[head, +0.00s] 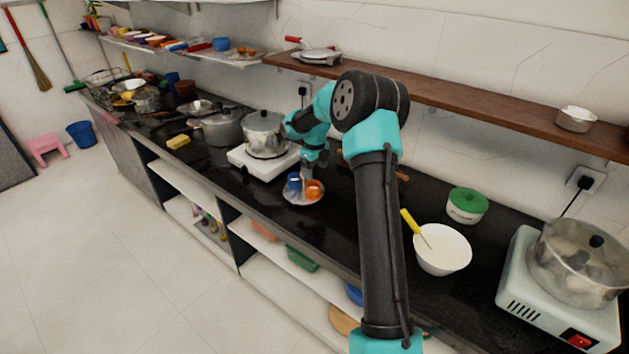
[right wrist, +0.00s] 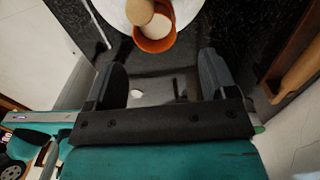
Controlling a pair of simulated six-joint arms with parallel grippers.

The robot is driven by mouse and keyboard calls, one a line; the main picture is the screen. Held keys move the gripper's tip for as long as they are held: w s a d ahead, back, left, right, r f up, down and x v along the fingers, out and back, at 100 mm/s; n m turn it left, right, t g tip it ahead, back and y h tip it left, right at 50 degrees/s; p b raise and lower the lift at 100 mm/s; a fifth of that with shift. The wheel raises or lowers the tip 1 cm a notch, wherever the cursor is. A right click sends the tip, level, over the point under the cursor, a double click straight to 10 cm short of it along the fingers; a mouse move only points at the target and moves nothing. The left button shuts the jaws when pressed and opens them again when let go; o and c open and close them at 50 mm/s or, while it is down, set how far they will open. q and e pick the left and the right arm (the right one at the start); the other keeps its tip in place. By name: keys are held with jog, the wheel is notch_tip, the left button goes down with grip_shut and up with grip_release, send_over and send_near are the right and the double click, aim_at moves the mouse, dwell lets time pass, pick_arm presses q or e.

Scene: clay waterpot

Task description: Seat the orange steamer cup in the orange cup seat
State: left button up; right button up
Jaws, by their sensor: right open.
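The orange steamer cup (head: 314,190) stands on a round pale plate (head: 300,200) beside a blue cup (head: 294,181). In the right wrist view the orange cup (right wrist: 150,45) is at the top, with something tan and whitish in or over its mouth. I cannot make out a separate orange cup seat. My right gripper (right wrist: 163,52) is open; its two fingers point toward the cup, with nothing held between them. In the head view the right gripper (head: 314,161) is just above and behind the cups, small and partly dark. My left gripper is not in view.
A steel pot (head: 264,135) on a white stove is close behind left of the plate. A white bowl with a yellow-handled spoon (head: 442,250) and a green-lidded pot (head: 467,206) are to the right. A wooden shelf (head: 450,95) runs above the counter.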

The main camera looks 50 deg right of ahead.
notch_tip(320, 180, up, 4)
jog(key=shift+f, duration=0.1)
dwell(0.7)
